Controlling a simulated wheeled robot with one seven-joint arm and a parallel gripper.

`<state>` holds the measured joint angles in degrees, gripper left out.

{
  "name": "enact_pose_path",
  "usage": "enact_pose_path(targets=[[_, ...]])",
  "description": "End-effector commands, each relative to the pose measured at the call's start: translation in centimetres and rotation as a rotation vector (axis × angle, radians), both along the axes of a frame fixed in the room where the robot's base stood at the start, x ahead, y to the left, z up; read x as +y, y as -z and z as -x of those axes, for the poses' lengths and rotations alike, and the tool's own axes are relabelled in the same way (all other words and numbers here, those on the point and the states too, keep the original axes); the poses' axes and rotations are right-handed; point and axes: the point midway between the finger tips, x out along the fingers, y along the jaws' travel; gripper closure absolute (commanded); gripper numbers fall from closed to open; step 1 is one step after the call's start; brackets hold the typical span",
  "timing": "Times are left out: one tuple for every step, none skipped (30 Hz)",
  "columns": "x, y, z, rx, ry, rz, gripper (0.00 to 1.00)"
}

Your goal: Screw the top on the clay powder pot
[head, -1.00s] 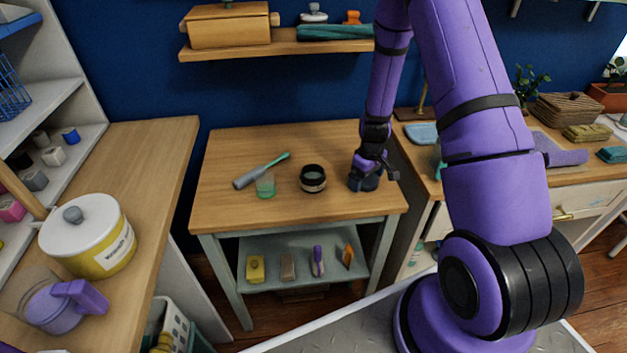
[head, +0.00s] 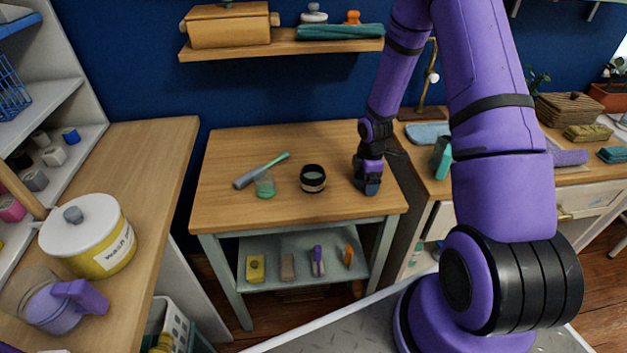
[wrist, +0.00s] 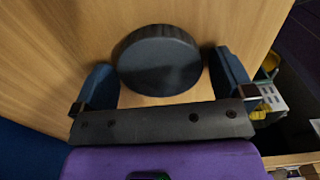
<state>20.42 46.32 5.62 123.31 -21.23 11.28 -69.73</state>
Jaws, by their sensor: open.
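An open black pot (head: 313,181) with a pale band stands on the small wooden table, its mouth facing up and something pale green-grey inside. In the wrist view a dark round lid (wrist: 159,62) lies on the wood between my fingers. My gripper (wrist: 164,75) is open, one finger on each side of the lid, with a narrow gap at each side. In the head view my gripper (head: 367,183) points down at the right part of the table, to the right of the pot. The lid cannot be made out clearly there behind my fingers.
The small wooden table (head: 240,208) also holds a green translucent jar (head: 265,187) and a grey-and-teal tool (head: 262,171) left of the pot. Its lower shelf (head: 300,268) holds several small items. Counters flank it left and right; a wall shelf (head: 330,45) hangs behind.

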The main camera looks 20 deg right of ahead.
Motion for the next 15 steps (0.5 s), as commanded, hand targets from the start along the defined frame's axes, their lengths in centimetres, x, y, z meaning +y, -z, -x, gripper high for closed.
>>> enact_pose_path(targets=[[0.02, 0.0, -0.01, 0.0, -0.007, 0.0, 0.0], [0.02, 0.0, -0.01, 0.0, -0.005, 0.0, 0.0], [0.03, 0.0, -0.01, 0.0, -0.004, 0.0, 0.0], [0.03, 0.0, -0.01, 0.0, -0.003, 0.0, 0.0], [0.03, 0.0, -0.01, 0.0, -0.003, 0.0, 0.02], [0.03, 0.0, -0.01, 0.0, -0.002, 0.0, 0.11], [0.03, 0.0, -0.01, 0.0, -0.001, 0.0, 0.18], [0.03, 0.0, -0.01, 0.0, -0.001, 0.0, 0.25], [0.03, 0.0, -0.01, 0.0, -0.001, 0.0, 0.34], [0.03, 0.0, -0.01, 0.0, 0.0, 0.0, 0.38], [0.03, 0.0, -0.01, 0.0, 0.0, 0.0, 0.38], [0.03, 0.0, -0.01, 0.0, 0.0, 0.0, 0.38], [0.03, 0.0, -0.02, 0.0, 0.0, 0.0, 0.38], [0.03, -0.01, -0.02, 0.0, 0.001, 0.0, 0.38], [0.03, -0.05, -0.02, -0.001, 0.001, 0.0, 0.38]])
